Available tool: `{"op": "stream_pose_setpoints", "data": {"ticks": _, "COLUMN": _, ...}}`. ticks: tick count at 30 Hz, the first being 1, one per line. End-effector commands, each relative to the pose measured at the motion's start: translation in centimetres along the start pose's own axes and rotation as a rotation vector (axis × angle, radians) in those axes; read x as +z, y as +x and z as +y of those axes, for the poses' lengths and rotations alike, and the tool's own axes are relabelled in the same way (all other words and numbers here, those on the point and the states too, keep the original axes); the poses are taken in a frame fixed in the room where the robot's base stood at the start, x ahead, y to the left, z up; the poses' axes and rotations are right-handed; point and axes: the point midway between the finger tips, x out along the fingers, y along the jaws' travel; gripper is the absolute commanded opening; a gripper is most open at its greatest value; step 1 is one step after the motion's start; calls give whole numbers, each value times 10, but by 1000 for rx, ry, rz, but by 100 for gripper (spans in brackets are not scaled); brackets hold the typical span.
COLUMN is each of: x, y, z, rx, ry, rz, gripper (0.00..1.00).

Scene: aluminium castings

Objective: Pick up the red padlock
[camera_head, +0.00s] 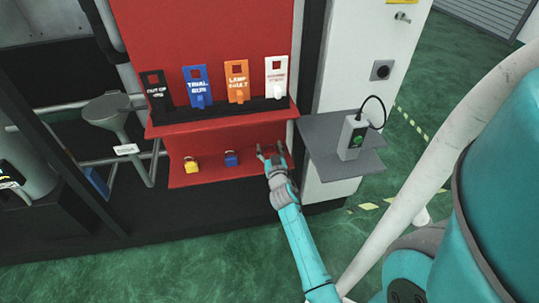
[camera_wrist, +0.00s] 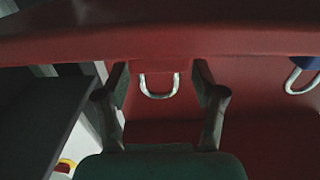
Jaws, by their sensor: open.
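In the wrist view, the red padlock (camera_wrist: 159,97) shows its silver U-shaped shackle between my two fingers. Its red body blends into the red surface behind it, so its edges are hard to tell. My gripper (camera_wrist: 160,74) is open, with one finger on each side of the padlock and a gap to the shackle on both sides. In the head view, my gripper (camera_head: 269,147) reaches over the right end of the lower red shelf (camera_head: 211,173). There I cannot make out the red padlock clearly.
A blue padlock (camera_head: 231,159) and a yellow padlock (camera_head: 191,165) stand to the left on the same shelf. Above is a red ledge with a black rack (camera_head: 222,109) of hanging tags.

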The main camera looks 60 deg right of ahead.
Motion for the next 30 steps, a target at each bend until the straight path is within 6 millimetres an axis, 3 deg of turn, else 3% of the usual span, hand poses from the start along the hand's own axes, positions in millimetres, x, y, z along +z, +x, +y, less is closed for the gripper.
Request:
{"op": "stream_pose_setpoints", "data": {"ticks": 3, "x": 0, "y": 0, "z": 0, "rx": 0, "ry": 0, "rz": 0, "gripper": 69}}
{"op": "stream_pose_setpoints", "data": {"ticks": 9, "x": 0, "y": 0, "z": 0, "rx": 0, "ry": 0, "rz": 0, "gripper": 19}}
{"op": "stream_pose_setpoints", "data": {"ticks": 12, "x": 0, "y": 0, "z": 0, "rx": 0, "ry": 0, "rz": 0, "gripper": 0}}
{"op": "stream_pose_setpoints", "data": {"ticks": 22, "x": -5, "y": 0, "z": 0, "rx": 2, "ry": 1, "rz": 2, "gripper": 0}}
{"op": "stream_pose_setpoints", "data": {"ticks": 30, "x": -34, "y": 0, "z": 0, "rx": 0, "ry": 3, "rz": 6, "gripper": 0}}
